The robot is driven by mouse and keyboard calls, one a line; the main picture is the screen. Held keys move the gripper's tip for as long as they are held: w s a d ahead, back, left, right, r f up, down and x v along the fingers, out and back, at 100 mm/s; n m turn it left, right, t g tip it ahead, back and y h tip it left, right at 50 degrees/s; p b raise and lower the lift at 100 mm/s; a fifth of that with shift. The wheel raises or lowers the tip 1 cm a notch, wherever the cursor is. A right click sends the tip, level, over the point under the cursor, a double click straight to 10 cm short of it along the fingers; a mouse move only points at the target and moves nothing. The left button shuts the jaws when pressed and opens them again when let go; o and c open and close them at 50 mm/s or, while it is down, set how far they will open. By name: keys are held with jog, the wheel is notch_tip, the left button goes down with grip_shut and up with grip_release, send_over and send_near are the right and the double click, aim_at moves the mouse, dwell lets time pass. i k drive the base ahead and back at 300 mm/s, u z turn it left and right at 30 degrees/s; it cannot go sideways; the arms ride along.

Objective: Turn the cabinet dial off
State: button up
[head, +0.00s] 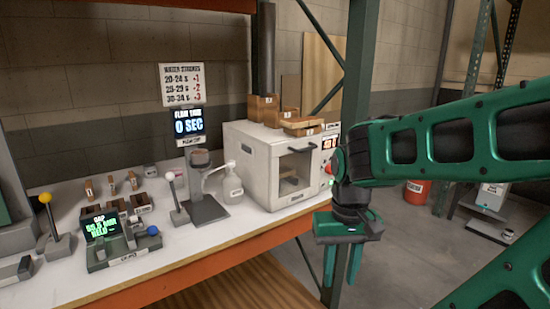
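The white cabinet (245,165) stands on the bench, with a dark window in its front door and a handle along the door's top. An orange-lit display (329,143) is on its right front side. Below the display, a small red part (329,168) shows beside my arm; I cannot tell whether it is the dial, or its setting. My arm hides part of that side. My gripper (341,283) points down in front of the bench's right end, to the right of and below the cabinet. Its fingers are apart and nothing shows between them.
Small wooden blocks (262,108) sit on the cabinet. A green upright post (360,75) rises near my arm.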

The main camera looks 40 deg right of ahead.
aim_at(328, 170)
jog(key=z, duration=1.15)
